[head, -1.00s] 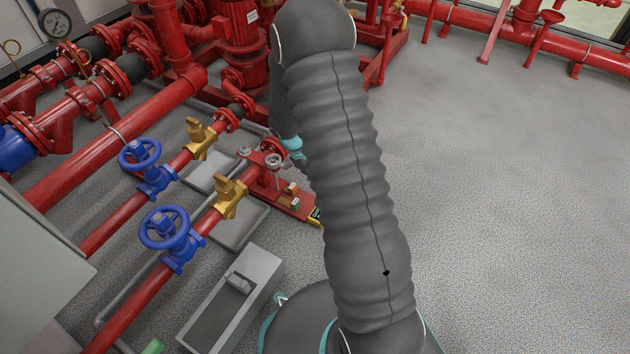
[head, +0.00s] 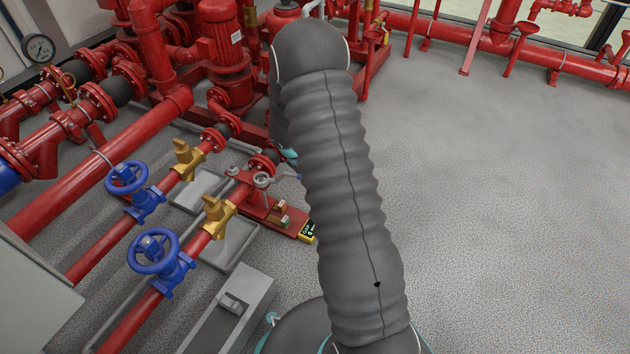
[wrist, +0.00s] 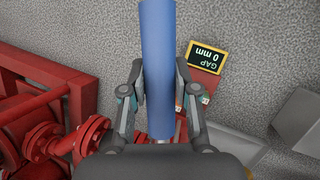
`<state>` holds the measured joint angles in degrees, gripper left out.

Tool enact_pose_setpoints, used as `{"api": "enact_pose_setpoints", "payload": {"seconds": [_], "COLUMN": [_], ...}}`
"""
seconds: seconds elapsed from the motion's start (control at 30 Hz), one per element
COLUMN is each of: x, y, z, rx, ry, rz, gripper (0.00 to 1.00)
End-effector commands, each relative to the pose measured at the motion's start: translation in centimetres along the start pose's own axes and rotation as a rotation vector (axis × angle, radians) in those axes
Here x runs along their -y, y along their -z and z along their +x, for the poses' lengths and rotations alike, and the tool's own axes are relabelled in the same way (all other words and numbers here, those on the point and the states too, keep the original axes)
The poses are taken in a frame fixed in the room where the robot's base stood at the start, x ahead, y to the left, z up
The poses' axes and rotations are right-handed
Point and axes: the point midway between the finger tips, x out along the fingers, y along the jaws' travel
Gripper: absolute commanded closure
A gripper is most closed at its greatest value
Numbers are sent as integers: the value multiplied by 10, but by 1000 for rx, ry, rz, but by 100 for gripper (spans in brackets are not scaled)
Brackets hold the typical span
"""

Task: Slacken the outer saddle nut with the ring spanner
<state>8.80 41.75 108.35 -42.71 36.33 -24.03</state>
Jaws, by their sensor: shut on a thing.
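In the wrist view my gripper (wrist: 160,95) is shut on the blue handle of the ring spanner (wrist: 157,50). The handle runs from the top edge down between the fingers, with a bit of silver metal below it. In the head view the spanner's grey ring end (head: 262,180) shows over the red saddle fixture (head: 270,212), close to the pipe flange. I cannot tell whether it sits around the outer saddle nut, as the nut is not clearly visible. A yellow-edged display (wrist: 205,57) reads "GAP 0 mm".
Two blue handwheel valves (head: 153,252) and brass valves (head: 217,215) stand on red pipes left of the fixture. Grey trays (head: 228,243) and a grey box (head: 230,310) lie on the floor. Red pipework fills the back left. The floor (head: 480,200) at right is clear.

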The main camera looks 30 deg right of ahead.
Motion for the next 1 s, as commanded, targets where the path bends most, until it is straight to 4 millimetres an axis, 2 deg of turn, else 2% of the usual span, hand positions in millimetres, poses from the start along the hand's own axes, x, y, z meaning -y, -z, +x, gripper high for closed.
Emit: {"api": "enact_pose_setpoints", "payload": {"seconds": [0.5,0.8,0.83,0.9,0.93,1.0], "x": [-6,-6,-6,-6,-6,-6], "y": [-9,-9,-9,-9,-9,-9], "z": [-26,-27,-27,-27,-27,-27], "rx": [0,0,0,0,0,0], "ry": [0,0,0,0,0,0], "rz": [4,3,3,3,3,3], "gripper": [100,100,78,96,100,100]}}
